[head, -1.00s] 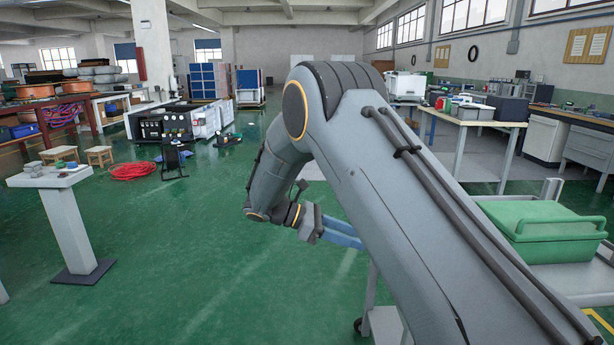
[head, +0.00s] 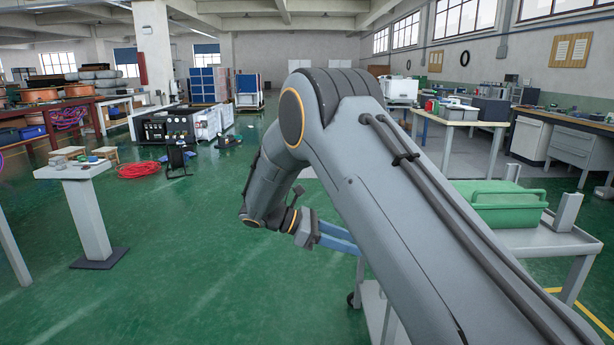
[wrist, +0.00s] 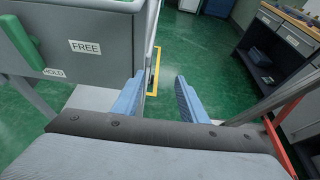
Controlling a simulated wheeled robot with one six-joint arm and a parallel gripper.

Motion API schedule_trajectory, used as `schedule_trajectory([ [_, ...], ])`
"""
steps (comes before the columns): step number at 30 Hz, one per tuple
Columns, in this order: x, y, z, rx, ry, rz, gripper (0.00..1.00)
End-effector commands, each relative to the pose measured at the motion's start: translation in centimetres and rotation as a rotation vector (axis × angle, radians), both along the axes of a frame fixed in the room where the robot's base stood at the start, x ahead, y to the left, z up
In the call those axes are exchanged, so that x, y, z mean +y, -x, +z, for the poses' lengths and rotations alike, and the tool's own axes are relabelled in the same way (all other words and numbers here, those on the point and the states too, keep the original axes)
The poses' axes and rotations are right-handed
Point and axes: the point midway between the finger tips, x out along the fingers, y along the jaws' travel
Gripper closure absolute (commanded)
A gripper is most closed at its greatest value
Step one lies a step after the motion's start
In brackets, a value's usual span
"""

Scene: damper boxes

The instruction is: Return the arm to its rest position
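My arm reaches forward across the head view and bends down at the elbow. My gripper (head: 338,238) hangs at its end, with blue fingers pointing right and partly hidden behind the arm. In the wrist view my gripper (wrist: 160,98) has its two blue fingers well apart, with nothing between them. A grey panel or box (wrist: 95,60) with "FREE" and "HOLD" labels and a green handle (wrist: 20,42) is close by on the left of the wrist view.
A cart (head: 535,240) carrying a green lidded box (head: 500,205) stands right of the arm. A grey pedestal (head: 88,215) with small items stands at left. A workbench (wrist: 283,45) is at right in the wrist view. Green floor (head: 200,270) is open between pedestal and arm.

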Motion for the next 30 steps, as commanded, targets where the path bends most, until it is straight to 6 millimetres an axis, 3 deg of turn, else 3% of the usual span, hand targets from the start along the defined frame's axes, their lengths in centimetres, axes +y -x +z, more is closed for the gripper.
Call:
schedule_trajectory([
  [10,-2.7,2.4,0.4,-0.040,-0.112,-0.087,0.61],
  [17,-5.0,5.7,0.7,-0.097,-0.240,-0.195,0.61],
  [23,-7.1,10.6,1.4,-0.197,-0.405,-0.367,0.61],
  [30,-8.5,19.5,2.6,-0.431,-0.661,-0.728,0.61],
])
